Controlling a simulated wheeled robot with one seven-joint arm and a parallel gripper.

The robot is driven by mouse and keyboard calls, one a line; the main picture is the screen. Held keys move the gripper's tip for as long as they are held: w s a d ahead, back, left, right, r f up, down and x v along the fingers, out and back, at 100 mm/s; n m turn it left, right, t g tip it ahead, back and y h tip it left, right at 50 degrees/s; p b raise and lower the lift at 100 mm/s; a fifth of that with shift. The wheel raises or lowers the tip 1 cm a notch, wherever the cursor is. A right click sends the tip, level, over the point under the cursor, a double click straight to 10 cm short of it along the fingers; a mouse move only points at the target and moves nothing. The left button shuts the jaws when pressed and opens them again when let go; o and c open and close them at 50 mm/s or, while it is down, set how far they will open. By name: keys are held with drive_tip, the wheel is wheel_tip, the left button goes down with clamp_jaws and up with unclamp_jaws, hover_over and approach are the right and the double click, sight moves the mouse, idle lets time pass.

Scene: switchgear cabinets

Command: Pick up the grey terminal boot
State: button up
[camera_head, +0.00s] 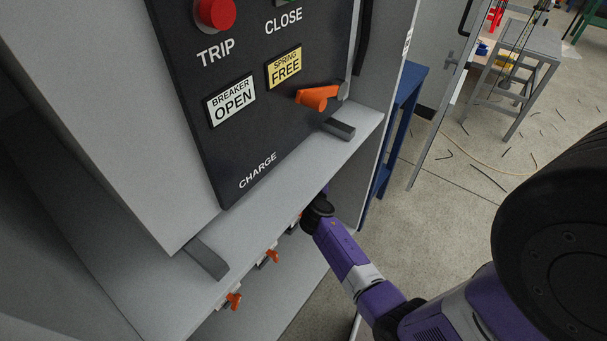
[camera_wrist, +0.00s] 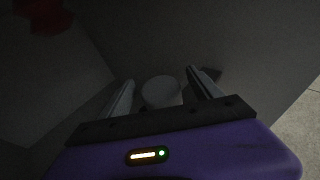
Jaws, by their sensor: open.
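In the wrist view a grey, round-ended piece (camera_wrist: 161,92), which looks like the terminal boot, lies between the two fingers of my gripper (camera_wrist: 162,88). The fingers stand apart on either side of it, and the view is dark, so I cannot tell whether either touches it. In the head view my purple arm reaches in under the cabinet's ledge at the lower middle. My fingers and the boot are hidden there behind the cabinet.
The breaker panel (camera_head: 262,125) has an orange handle (camera_head: 318,97) and a red TRIP button (camera_head: 215,13). Below the ledge (camera_head: 290,185) are several small orange parts, one at the lower left (camera_head: 234,299). A blue frame (camera_head: 385,150) stands to the right.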

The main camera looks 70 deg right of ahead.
drive_tip(key=shift+x, duration=1.2)
drive_tip(key=c, duration=1.3)
drive_tip(key=shift+r, duration=0.15)
drive_tip(key=shift+c, duration=0.2)
